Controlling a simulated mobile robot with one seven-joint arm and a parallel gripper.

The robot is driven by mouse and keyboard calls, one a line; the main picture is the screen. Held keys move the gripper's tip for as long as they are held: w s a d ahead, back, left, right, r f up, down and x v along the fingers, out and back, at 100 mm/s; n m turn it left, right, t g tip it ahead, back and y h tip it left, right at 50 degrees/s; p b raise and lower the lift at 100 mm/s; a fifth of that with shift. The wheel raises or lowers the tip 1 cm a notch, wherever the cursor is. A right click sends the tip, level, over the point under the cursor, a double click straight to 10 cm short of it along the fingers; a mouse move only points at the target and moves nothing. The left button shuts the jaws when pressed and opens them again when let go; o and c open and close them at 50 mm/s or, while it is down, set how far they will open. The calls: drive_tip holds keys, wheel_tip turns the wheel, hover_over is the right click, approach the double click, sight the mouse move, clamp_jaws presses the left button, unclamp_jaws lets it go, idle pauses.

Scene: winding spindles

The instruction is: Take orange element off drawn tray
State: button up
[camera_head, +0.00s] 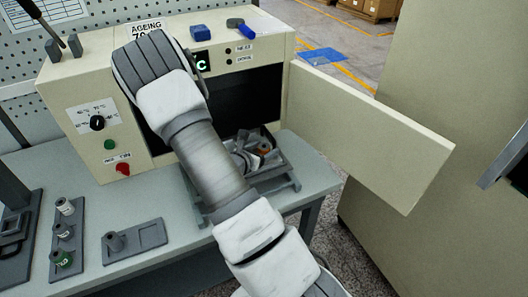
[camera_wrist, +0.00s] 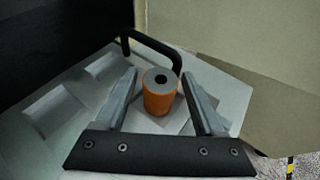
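The orange element (camera_wrist: 158,98) is an upright cylinder with a grey top and a dark centre hole. It stands on the drawn tray (camera_wrist: 88,92), near the black handle (camera_wrist: 152,40). In the head view a bit of orange (camera_head: 264,149) shows on the tray (camera_head: 292,172) in front of the oven opening. My gripper (camera_wrist: 160,78) is open, with one finger on each side of the element. Gaps show between the fingers and the element. In the head view my arm hides part of the tray and oven front.
The oven (camera_head: 85,85) has its door (camera_head: 375,130) swung open to the right of the tray. Empty recesses (camera_wrist: 52,108) show on the tray's left. A rack (camera_head: 68,243) with several spindles and a grey fixture (camera_head: 150,235) stand on the bench at left.

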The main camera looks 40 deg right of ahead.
clamp_jaws()
